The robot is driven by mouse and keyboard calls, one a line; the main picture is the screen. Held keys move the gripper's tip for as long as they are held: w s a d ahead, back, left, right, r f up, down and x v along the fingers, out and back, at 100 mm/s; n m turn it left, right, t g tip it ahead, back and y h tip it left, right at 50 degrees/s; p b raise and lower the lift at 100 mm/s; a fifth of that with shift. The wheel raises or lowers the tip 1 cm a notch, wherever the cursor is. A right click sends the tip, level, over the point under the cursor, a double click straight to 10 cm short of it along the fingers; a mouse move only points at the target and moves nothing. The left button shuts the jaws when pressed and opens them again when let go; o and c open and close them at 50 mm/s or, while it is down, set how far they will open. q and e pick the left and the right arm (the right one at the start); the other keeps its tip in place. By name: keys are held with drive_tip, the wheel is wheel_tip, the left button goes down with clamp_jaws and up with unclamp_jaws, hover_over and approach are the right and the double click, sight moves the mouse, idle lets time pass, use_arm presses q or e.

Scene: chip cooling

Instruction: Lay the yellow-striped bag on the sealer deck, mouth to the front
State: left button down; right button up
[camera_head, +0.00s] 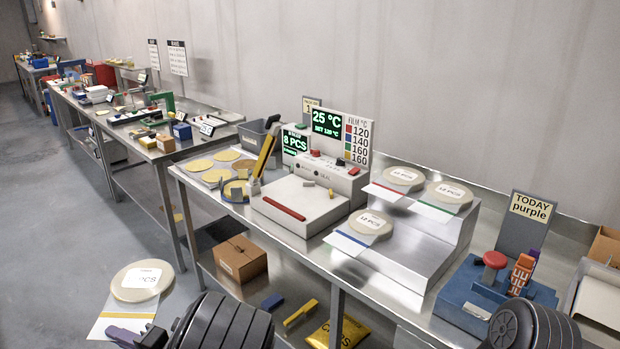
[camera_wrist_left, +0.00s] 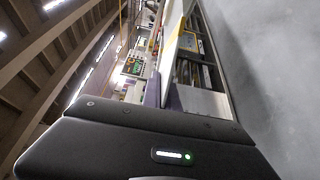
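The yellow-striped bag (camera_head: 142,282) is at the lower left of the head view, off the table's front side. Its rounded, filled end with a white label is up, and its flat white end with the yellow stripe is below. My left gripper (camera_head: 128,334), with purple fingers, is at the striped end and appears shut on it. In the left wrist view, a pale sheet with a yellow edge (camera_wrist_left: 173,42) rises from between the purple fingers (camera_wrist_left: 163,92). The sealer (camera_head: 300,205) stands on the table; its white deck has a red bar and no bag. My right gripper is out of view.
Three bags striped red (camera_head: 403,178), green (camera_head: 450,192) and blue (camera_head: 369,223) lie on a stepped metal stand (camera_head: 425,250) right of the sealer. Round chips (camera_head: 213,176) lie left. A blue holder (camera_head: 465,295) stands right. A cardboard box (camera_head: 240,259) sits on the lower shelf.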

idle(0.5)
use_arm(q)
drive_tip(key=s+d+f+m+t+h+b, duration=0.1)
drive_tip(key=d+f+m+t+b, duration=0.1)
drive_tip(key=d, duration=0.8)
drive_tip(key=s+d+f+m+t+h+b, duration=0.1)
drive_tip(key=d+f, duration=0.4)
drive_tip(key=d, duration=0.6)
drive_tip(key=m+t+h+b, duration=0.1)
drive_tip(key=t, duration=0.1)
drive_tip(key=shift+d+f+t, duration=0.15)
drive_tip(key=shift+f+t, duration=0.2)
drive_tip(key=shift+t, duration=0.05)
